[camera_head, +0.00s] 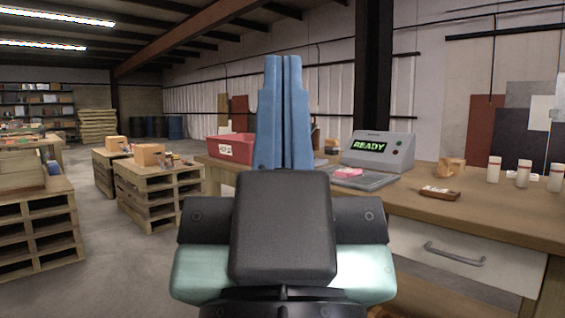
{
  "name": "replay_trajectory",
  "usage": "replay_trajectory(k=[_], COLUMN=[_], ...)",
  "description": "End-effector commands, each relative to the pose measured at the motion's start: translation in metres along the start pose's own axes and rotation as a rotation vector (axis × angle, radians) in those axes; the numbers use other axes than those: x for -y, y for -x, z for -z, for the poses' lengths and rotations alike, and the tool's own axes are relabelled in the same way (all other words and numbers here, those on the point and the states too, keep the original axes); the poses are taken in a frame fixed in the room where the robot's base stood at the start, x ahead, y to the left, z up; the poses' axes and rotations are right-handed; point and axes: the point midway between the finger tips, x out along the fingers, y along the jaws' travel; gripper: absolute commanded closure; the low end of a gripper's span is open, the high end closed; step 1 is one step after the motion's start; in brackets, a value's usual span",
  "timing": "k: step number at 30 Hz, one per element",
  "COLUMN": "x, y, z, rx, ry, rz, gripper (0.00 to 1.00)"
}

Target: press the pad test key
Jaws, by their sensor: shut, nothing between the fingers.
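My gripper (284,62) is in the middle of the view, its blue fingers shut together and empty. They point up and away from me, in front of the workbench. A grey detector unit (400,157) stands on the bench to the right of the fingers, and its display (369,147) reads READY in green. A flat grey pad (378,182) lies in front of the unit with a small pink item (349,172) on it. I cannot make out a key marked pad test. My gripper hides part of the bench left of the pad.
A red bin (231,147) with a white label stands left of my fingers. On the wooden bench (405,205) are a dark brown bar (440,193), a crumpled tan item (451,166) and several white containers (524,173). Pallet stacks (160,195) stand left, with open floor between.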

Motion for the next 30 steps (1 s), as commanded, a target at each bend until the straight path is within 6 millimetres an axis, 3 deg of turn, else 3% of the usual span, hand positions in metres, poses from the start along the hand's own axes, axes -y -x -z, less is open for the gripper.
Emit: replay_trajectory(k=[22, 26, 30], x=[0.0, 0.0, 0.0], y=[-0.002, -0.011, -0.032], z=[0.001, 0.01, 0.03], rx=[0.0, 0.0, 0.0], ry=[0.0, 0.0, 0.0], rz=[0.0, 0.0, 0.0], gripper=[1.0, 1.0, 1.0])
